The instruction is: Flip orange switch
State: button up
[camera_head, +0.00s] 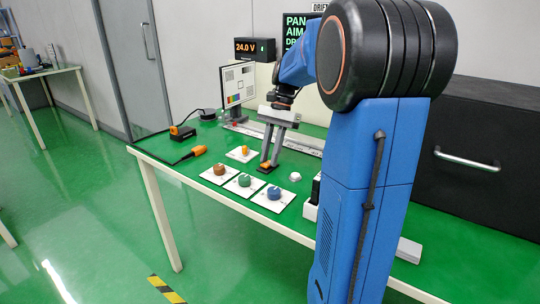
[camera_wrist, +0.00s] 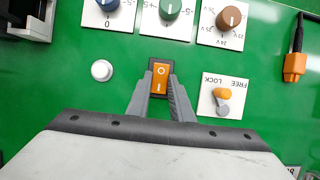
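The orange rocker switch (camera_wrist: 160,74) sits in a dark frame on the green table, with a circle mark at one end and a bar mark at the other. In the head view the orange switch (camera_head: 266,166) shows just below my fingertips. My gripper (camera_head: 269,162) points down over it. In the wrist view my gripper's two grey fingers (camera_wrist: 160,80) lie on either side of the switch's lower half. The fingers are apart with nothing visibly clamped between them. I cannot tell whether the tips touch the switch.
Brown (camera_head: 219,170), green (camera_head: 244,180) and blue (camera_head: 273,193) knobs on white plates stand nearby. An orange lever on a FREE/LOCK plate (camera_wrist: 236,100) and a white button (camera_wrist: 102,70) flank the switch.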

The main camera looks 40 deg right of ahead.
grip_shut()
jog(key=shift+s+a+r+t+h, duration=0.15)
jog(key=shift+a+t+h, duration=0.25)
jog(key=shift+h, duration=0.6)
jog(key=shift+a+t+h, duration=0.1)
jog(key=shift+t+h, duration=0.2)
jog(key=shift+h, duration=0.4)
jog(key=o, duration=0.7)
grip_release()
jog(key=shift+o, duration=0.2)
notch_tip(320, 180, up, 17)
jog(key=d, duration=0.1)
